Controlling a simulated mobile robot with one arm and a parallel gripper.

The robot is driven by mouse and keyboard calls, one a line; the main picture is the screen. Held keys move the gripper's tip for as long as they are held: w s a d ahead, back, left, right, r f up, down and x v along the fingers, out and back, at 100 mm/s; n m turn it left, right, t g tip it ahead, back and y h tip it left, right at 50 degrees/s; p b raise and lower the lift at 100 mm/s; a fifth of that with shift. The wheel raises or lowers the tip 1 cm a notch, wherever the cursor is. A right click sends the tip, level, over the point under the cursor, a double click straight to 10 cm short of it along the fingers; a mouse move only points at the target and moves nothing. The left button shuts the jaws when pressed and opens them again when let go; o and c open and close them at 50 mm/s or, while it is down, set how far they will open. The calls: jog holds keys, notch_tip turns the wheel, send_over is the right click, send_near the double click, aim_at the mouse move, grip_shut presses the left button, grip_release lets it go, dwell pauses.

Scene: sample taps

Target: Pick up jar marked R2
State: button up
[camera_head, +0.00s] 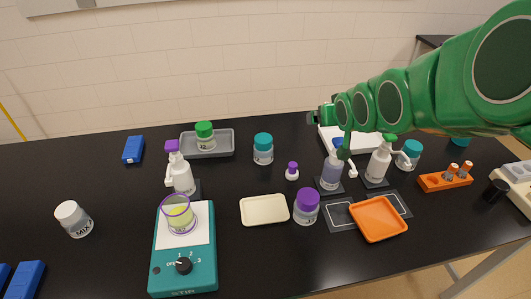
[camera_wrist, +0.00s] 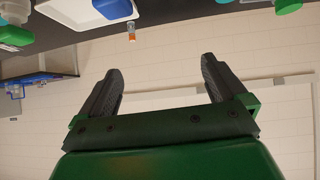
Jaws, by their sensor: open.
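Several lidded jars stand on the black bench, and I cannot read R2 on any of them. A green-lidded jar (camera_head: 205,136) sits in a grey tray. A teal-lidded jar (camera_head: 263,149) stands to its right. A purple-lidded jar (camera_head: 306,207) stands nearer the front. Another teal-lidded jar (camera_head: 409,154) is at the right, partly behind a pump bottle. A white-lidded jar (camera_head: 73,218), marked MIX, is at the left. My gripper (camera_wrist: 162,72) is open and empty, with nothing between its fingers in the wrist view. In the head view its end is above the back right of the bench.
Pump bottles (camera_head: 332,170) stand between the right jars. A teal device (camera_head: 185,264) with a dial holds a beaker. A cream tray (camera_head: 265,210), an orange tray (camera_head: 378,218) and an orange rack (camera_head: 445,180) are on the bench.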

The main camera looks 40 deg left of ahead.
jog(key=s+a+n+y, duration=0.3)
jog(key=a+y, duration=0.2)
jog(key=a, duration=1.1)
send_near(266, 148)
jog(key=x, duration=0.5)
jog(key=shift+w+a+r, duration=0.1)
jog(key=shift+a+r, duration=0.15)
jog(key=shift+r, duration=0.1)
jog(key=shift+x, duration=1.35)
jog(key=shift+w+a+f, duration=0.4)
jog(key=shift+a+f, duration=0.2)
jog(key=shift+f, duration=0.2)
jog(key=shift+f+x, duration=0.25)
jog(key=shift+x, duration=1.35)
jog(key=shift+d, duration=0.1)
jog(key=c, duration=1.1)
